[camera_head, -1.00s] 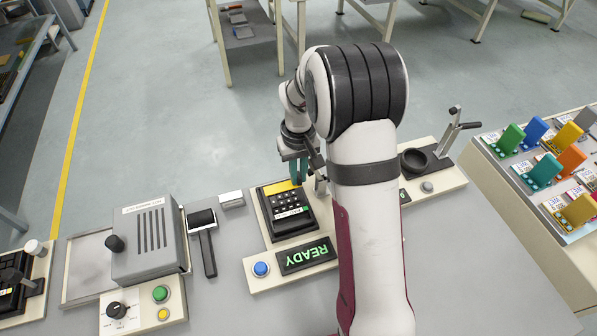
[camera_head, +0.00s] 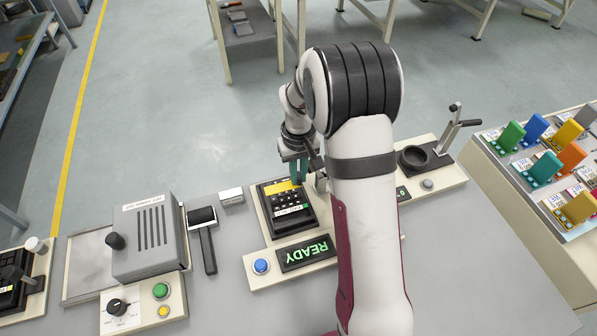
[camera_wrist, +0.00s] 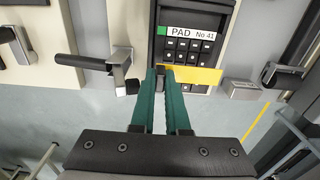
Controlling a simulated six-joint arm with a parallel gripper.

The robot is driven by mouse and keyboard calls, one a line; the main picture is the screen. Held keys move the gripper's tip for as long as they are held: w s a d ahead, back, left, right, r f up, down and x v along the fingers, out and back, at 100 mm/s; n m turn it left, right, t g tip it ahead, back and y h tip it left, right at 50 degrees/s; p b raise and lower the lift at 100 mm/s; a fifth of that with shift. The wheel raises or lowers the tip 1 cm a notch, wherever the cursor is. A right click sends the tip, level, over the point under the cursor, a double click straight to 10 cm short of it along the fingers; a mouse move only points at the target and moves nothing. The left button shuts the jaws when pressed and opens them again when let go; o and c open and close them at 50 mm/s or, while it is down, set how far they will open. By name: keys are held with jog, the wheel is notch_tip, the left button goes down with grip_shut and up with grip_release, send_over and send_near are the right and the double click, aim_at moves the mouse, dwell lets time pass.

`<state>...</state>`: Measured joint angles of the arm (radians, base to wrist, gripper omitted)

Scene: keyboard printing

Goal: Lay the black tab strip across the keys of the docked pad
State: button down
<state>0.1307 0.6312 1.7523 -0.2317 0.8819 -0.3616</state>
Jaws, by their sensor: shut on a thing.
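The docked pad (camera_head: 291,221) is a black keypad in a cream dock, with a label reading "PAD No 41" in the wrist view (camera_wrist: 189,33). A yellow strip (camera_wrist: 197,75) with a dark tab at one end (camera_wrist: 160,71) crosses the key rows farthest from the label. It also shows at the pad's far end in the head view (camera_head: 277,187). My gripper (camera_wrist: 161,75) has teal fingers shut on the dark tab. It also shows above the pad's far edge in the head view (camera_head: 298,181). I cannot tell whether the strip touches the keys.
A display reading READY (camera_head: 307,253) and a blue button (camera_head: 261,266) sit in front of the pad. A black-handled tool (camera_head: 205,240) and a small grey block (camera_head: 231,196) lie left. A lever press (camera_head: 440,150) stands right.

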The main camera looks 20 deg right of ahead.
jog(key=shift+f, duration=1.5)
dwell(1.0)
jog(key=c, duration=0.8)
grip_release()
jog(key=shift+c, duration=0.2)
jog(key=shift+d, duration=0.1)
jog(key=shift+r, duration=3.55)
jog(key=s+a+r+m+y, duration=0.1)
jog(key=s+a+r+m, duration=0.15)
jog(key=s+r, duration=0.4)
jog(key=s+a+r+m, duration=0.1)
jog(key=s+a+r, duration=0.3)
jog(key=s, duration=0.5)
jog(key=s+a+m, duration=0.2)
jog(key=s, duration=1.1)
jog(key=shift+a+f+y, duration=0.25)
jog(key=shift+a+y, duration=0.05)
jog(key=shift+y, duration=0.1)
